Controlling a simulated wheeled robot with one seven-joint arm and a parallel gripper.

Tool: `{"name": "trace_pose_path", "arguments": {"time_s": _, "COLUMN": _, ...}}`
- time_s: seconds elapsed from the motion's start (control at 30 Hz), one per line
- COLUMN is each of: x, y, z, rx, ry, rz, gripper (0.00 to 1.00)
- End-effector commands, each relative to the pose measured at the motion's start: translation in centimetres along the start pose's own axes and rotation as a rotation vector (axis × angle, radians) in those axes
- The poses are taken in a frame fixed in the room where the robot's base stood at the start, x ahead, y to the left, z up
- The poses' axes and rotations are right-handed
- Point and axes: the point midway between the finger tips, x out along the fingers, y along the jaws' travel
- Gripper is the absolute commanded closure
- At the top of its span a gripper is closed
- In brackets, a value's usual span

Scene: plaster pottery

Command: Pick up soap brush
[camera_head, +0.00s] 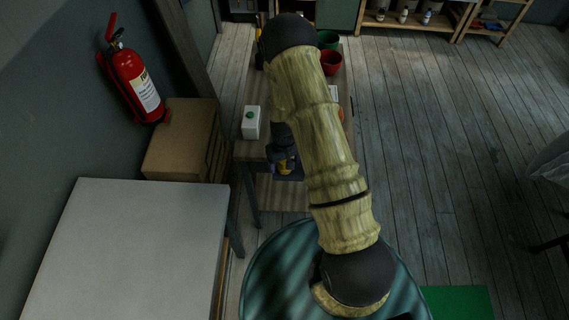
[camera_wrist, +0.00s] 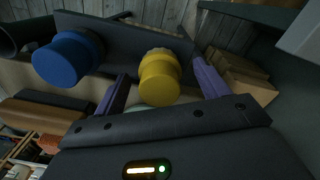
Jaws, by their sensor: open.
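My gripper (camera_wrist: 165,85) is open, its two purple fingers on either side of a yellow rounded piece (camera_wrist: 160,78) in the wrist view. I cannot tell whether the fingers touch it. A blue cylindrical piece (camera_wrist: 68,58) is to its left, outside the fingers. Both are at a dark flat panel or tray (camera_wrist: 125,36). I cannot tell for sure which piece belongs to the soap brush. In the head view my gripper (camera_head: 284,160) is small and dark, low over the narrow table, partly hidden by my arm, with a bit of yellow below it.
A red pot (camera_head: 331,62) and a green pot (camera_head: 328,40) stand farther back. Cardboard boxes (camera_head: 180,140), a white-topped table (camera_head: 130,250) and a fire extinguisher (camera_head: 135,85) are left.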

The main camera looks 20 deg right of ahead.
Motion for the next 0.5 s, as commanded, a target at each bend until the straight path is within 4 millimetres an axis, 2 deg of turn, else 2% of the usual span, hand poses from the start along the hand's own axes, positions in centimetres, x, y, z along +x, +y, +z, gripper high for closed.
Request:
{"name": "trace_pose_path", "arguments": {"time_s": 0.37, "x": -0.02, "y": 0.0, "z": 0.02, "rx": 0.0, "ry": -0.001, "rz": 0.0, "gripper": 0.26}}
{"name": "trace_pose_path", "arguments": {"time_s": 0.5, "x": -0.02, "y": 0.0, "z": 0.03, "rx": 0.0, "ry": -0.001, "rz": 0.0, "gripper": 0.52}}
